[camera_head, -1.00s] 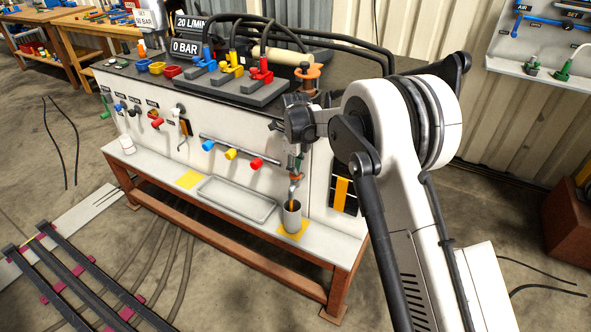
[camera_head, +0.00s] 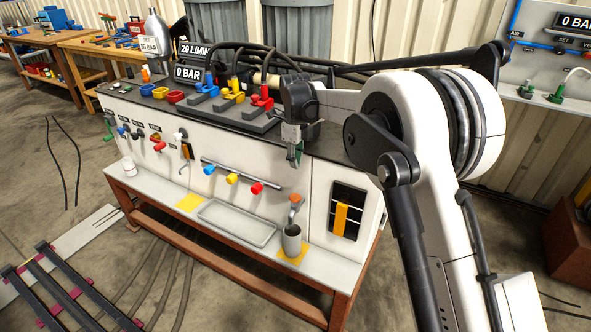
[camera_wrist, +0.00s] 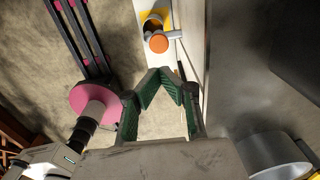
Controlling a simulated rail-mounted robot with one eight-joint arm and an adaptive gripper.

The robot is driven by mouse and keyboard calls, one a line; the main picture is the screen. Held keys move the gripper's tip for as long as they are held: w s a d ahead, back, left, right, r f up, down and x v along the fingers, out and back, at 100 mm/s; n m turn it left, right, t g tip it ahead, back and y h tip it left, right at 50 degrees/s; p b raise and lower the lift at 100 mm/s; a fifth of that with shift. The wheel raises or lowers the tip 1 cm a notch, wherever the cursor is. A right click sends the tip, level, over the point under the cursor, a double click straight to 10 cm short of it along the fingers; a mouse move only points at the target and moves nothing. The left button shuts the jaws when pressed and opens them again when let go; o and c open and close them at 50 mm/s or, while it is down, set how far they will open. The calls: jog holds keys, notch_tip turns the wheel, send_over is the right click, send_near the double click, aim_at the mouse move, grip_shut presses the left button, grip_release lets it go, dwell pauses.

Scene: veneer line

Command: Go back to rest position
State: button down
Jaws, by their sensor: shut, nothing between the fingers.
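My gripper (camera_head: 299,158) hangs above the front of the white bench, in front of its upper edge. It is empty and its fingers point down. In the wrist view its green-padded fingers (camera_wrist: 160,74) angle in to meet at the tips. Below it, apart from it, a grey metal cup (camera_head: 291,241) stands on a yellow pad on the bench's lower shelf. A tool with an orange end (camera_head: 296,198) sticks up out of the cup. The orange end also shows in the wrist view (camera_wrist: 158,43).
Blue, yellow and red valves (camera_head: 232,98) and black hoses stand on the bench top close to my arm. A row of coloured knobs (camera_head: 232,178) juts from the bench front. A shallow tray (camera_head: 237,223) lies on the shelf. Open floor lies in front.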

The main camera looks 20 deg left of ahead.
jog(key=shift+r, duration=0.15)
dwell(0.3)
jog(key=s+d+r+n+t, duration=0.1)
jog(key=s+d+r+n, duration=0.25)
jog(key=d+r, duration=0.4)
jog(key=s+d+r+n+t+y, duration=0.1)
jog(key=s+d+r+n, duration=0.25)
jog(key=d, duration=0.65)
jog(key=s+d+r+n+t, duration=0.1)
jog(key=s+d+r+n, duration=0.1)
jog(key=s+d+r, duration=0.4)
jog(key=s+d+r+n+t, duration=0.15)
jog(key=s+d+n, duration=0.45)
jog(key=s+d, duration=0.7)
jog(key=s+d+f+n+t, duration=0.1)
jog(key=s+d+f+n, duration=0.1)
jog(key=s, duration=0.3)
jog(key=s+d+f+n+t+h, duration=0.1)
jog(key=s+d+f+n, duration=0.2)
jog(key=s+d+f, duration=0.1)
jog(key=shift+s+d+f+t, duration=0.35)
jog(key=shift+s+d+f, duration=0.05)
jog(key=shift+s+d, duration=0.4)
jog(key=shift+w+r, duration=0.1)
